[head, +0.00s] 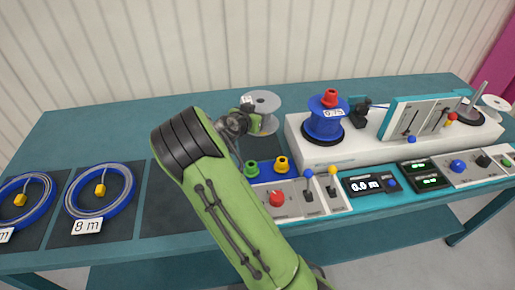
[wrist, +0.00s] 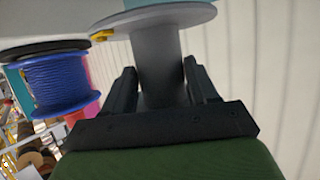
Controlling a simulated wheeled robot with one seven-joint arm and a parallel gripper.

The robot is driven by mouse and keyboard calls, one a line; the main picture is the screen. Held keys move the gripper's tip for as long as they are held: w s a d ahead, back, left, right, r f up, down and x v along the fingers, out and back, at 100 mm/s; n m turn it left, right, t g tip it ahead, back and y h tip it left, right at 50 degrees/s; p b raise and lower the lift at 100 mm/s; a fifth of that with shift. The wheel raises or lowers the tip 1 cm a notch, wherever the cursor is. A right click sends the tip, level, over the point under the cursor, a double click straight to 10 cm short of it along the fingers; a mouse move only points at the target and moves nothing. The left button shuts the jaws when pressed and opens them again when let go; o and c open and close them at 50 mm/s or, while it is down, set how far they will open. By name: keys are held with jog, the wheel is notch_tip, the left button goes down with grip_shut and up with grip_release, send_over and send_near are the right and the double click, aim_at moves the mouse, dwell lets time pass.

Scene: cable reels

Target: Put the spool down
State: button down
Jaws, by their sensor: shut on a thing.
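A grey spool (head: 264,98) with a round pale flange is at the back middle of the bench in the head view. My gripper (head: 246,121) reaches it from the left, partly hidden by my green arm. In the wrist view my gripper (wrist: 162,88) has its two black fingers on either side of the bare grey core of the spool (wrist: 157,60), shut on it. A wide flange spans beyond the fingers. The spool looks roughly upright in the head view. I cannot tell whether its lower flange touches the surface.
A blue spool (head: 324,123) with a red knob stands on the white machine (head: 300,140) to the right. A control panel (head: 285,197) with levers lies in front. Blue cable coils (head: 100,190) lie on dark mats at the left. An empty dark mat (head: 170,205) is beside them.

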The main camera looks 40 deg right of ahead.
notch_tip(320, 180, down, 10)
jog(key=shift+a+b, duration=0.1)
jog(key=shift+b, duration=1.1)
jog(key=shift+c, duration=1.7)
grip_release()
jog(key=p+v, duration=0.1)
jog(key=v, duration=1.1)
jog(key=s+a+r+n+y, duration=0.4)
jog(key=s+a, duration=0.1)
jog(key=s, duration=0.4)
jog(key=s+a+r+n+y, duration=0.4)
jog(key=s+a, duration=0.1)
jog(key=s, duration=0.4)
jog(key=s+a+r+n+g+y, duration=0.1)
jog(key=s+a+r+n+y, duration=0.2)
jog(key=s, duration=0.6)
jog(key=shift+s+a+r+n+y, duration=0.1)
jog(key=shift+a+r+n+y, duration=0.2)
jog(key=shift+a, duration=0.35)
jog(key=shift+a+r+n+y, duration=0.1)
jog(key=shift+a+r+n, duration=0.2)
jog(key=shift+a+r, duration=0.3)
